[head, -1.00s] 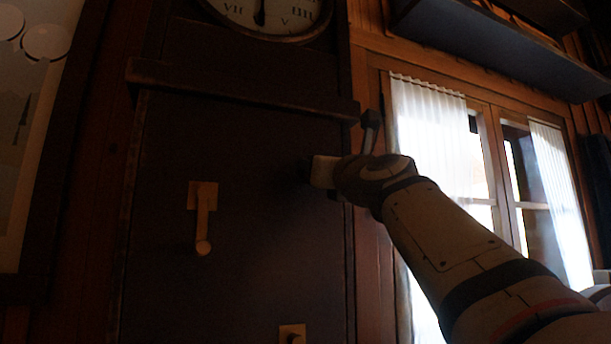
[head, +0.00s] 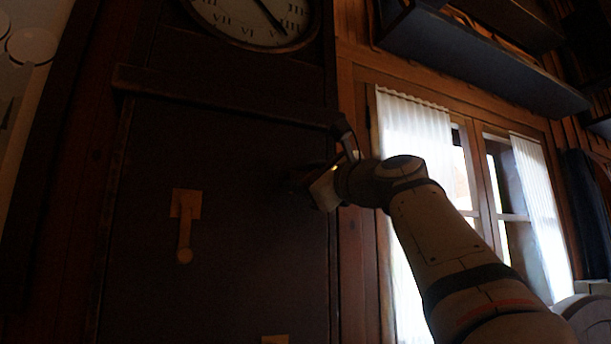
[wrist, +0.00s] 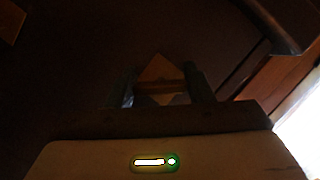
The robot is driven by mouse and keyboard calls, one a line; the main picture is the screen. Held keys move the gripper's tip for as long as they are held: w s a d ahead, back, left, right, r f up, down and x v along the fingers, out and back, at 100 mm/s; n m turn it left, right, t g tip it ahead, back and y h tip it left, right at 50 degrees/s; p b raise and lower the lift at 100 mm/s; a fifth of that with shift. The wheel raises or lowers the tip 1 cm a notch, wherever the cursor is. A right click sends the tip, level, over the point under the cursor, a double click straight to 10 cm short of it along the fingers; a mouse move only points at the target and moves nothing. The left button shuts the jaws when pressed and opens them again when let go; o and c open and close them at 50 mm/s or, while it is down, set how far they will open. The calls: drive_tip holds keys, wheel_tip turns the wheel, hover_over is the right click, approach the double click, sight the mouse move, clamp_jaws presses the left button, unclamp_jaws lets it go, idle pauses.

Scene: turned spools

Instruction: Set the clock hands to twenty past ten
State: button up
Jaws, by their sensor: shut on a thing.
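The clock dial (head: 222,17) is at the top of the head view, its upper part cut off. One dark hand (head: 271,17) shows, pointing down and right to about the V and IIII numerals; any other hand is out of view. My gripper (head: 312,188) is at the right side of the dark clock case (head: 240,230) below the dial. In the wrist view its two fingers are closed on a wooden crank (wrist: 160,86), with a diamond-looking plate behind it. In the head view my gripper hides this crank.
A second crank (head: 184,230) hangs down on the left of the case. The top of another plate (head: 275,339) shows at the bottom edge. A ledge (head: 225,99) juts out above my gripper. A curtained window (head: 415,140) and a shelf (head: 480,62) are to the right.

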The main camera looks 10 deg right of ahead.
drive_tip(key=shift+n+g+y+p, duration=0.4)
drive_tip(key=shift+n+g+p, duration=0.3)
drive_tip(key=shift+n, duration=1.4)
drive_tip(key=shift+f+n, duration=0.1)
drive_tip(key=shift+n, duration=0.2)
drive_tip(key=o, duration=1)
drive_tip(key=shift+c, duration=0.2)
drive_tip(key=shift+s+d+f, duration=0.15)
drive_tip(key=shift+s+d, duration=0.05)
drive_tip(key=shift+s, duration=0.1)
drive_tip(key=b+v, duration=0.2)
drive_tip(key=v, duration=0.5)
drive_tip(key=shift+b, duration=0.35)
